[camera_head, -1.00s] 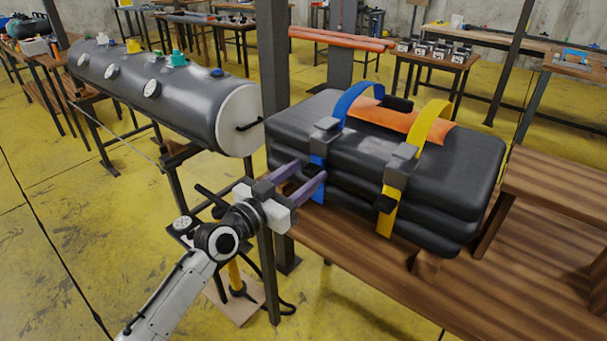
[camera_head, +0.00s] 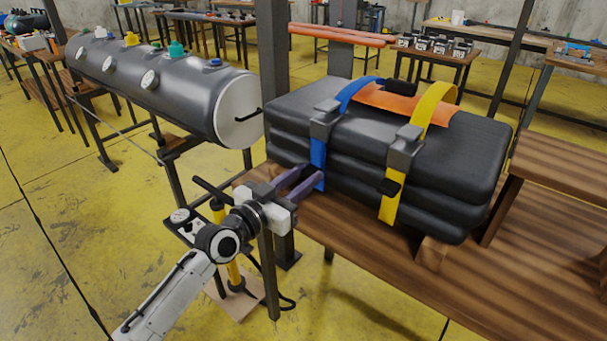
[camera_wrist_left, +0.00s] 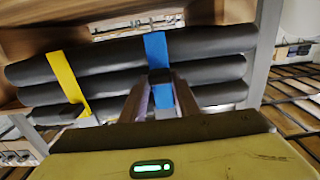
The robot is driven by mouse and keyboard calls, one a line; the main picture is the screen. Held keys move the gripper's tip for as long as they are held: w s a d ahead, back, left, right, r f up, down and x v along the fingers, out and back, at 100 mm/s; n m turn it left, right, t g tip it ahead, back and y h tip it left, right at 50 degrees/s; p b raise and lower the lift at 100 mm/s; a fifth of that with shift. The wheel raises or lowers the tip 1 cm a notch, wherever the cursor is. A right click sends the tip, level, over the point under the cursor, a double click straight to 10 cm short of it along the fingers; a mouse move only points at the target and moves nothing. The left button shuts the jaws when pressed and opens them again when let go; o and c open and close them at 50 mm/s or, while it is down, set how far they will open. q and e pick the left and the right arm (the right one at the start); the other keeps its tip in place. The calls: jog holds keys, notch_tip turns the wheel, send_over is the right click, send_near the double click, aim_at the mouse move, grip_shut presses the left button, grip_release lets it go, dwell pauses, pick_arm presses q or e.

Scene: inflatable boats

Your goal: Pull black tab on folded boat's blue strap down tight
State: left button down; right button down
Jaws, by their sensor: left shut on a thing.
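The folded boat (camera_head: 400,150) is a stack of thick black rolls on a wooden table. The blue strap (camera_head: 352,92) crosses its top, passes a grey buckle (camera_head: 325,113) and hangs down the front. It also shows in the left wrist view (camera_wrist_left: 155,48). My left gripper (camera_head: 319,178) is at the strap's lower end, shut on the black tab (camera_wrist_left: 160,75), which shows between the fingers in the left wrist view. In the head view the fingers hide the tab. The blue strap lies low over the top. My right gripper is not in view.
A yellow strap (camera_head: 437,105) with its own black tab (camera_head: 389,187) arches over the boat to the right. An orange pad (camera_head: 405,102) lies on top. The wooden table (camera_head: 350,235) has bare room in front. A grey post (camera_head: 275,60) and a tank (camera_head: 165,85) stand left.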

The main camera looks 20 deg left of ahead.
pick_arm(q)
jog(key=shift+f+b, duration=0.7)
jog(key=shift+f, duration=1.05)
jog(key=c, duration=1.4)
grip_release()
jog(key=shift+o, duration=0.2)
jog(key=shift+s+r, duration=0.1)
jog(key=v, duration=1)
jog(key=shift+s, duration=0.1)
jog(key=s+d+f+n+g+y, duration=0.1)
jog(key=s+d+f+g, duration=0.2)
jog(key=s+f, duration=0.9)
jog(key=s+d+f+g+y, duration=0.2)
jog(key=s+f+g, duration=0.3)
jog(key=s+f, duration=0.7)
notch_tip(320, 180, down, 4)
jog(key=shift+s+d+f+n+y, duration=0.2)
jog(key=shift+s+d+n+y, duration=0.15)
jog(key=shift+d, duration=0.45)
